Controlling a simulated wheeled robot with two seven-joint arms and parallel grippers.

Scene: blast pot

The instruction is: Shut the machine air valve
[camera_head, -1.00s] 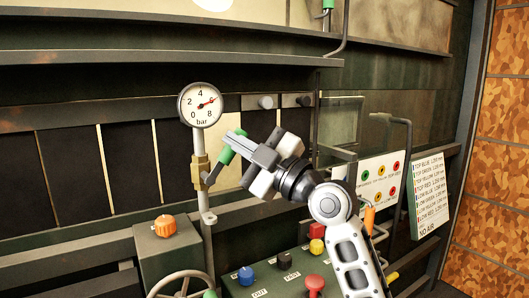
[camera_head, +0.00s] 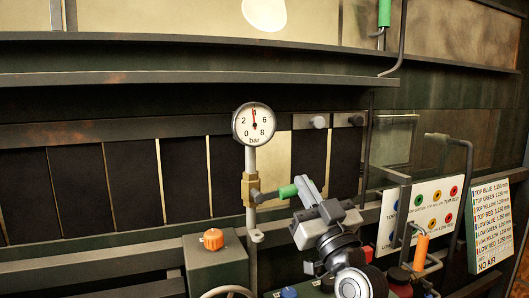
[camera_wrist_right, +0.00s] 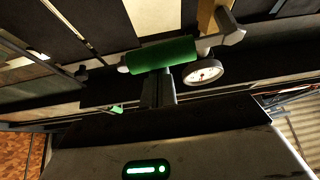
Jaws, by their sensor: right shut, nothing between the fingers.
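The air valve has a brass body (camera_head: 250,194) on a pipe below a round pressure gauge (camera_head: 254,124). Its lever has a green handle (camera_head: 288,191) and points right, close to horizontal and tilted slightly up. The gauge needle stands near 4 bar. My right gripper (camera_head: 305,187) is shut and empty, with its fingertips at the handle's outer end. In the right wrist view, the green handle (camera_wrist_right: 163,55) lies across the front of my shut fingers (camera_wrist_right: 158,88); I cannot tell whether they touch. My left gripper is not in view.
An orange knob (camera_head: 213,239) sits on a grey box left of the pipe. A panel of coloured ports (camera_head: 420,215) and a white label board (camera_head: 490,225) stand at right. Bent pipes (camera_head: 468,185) rise beside them. A ledge (camera_head: 200,78) runs above the gauge.

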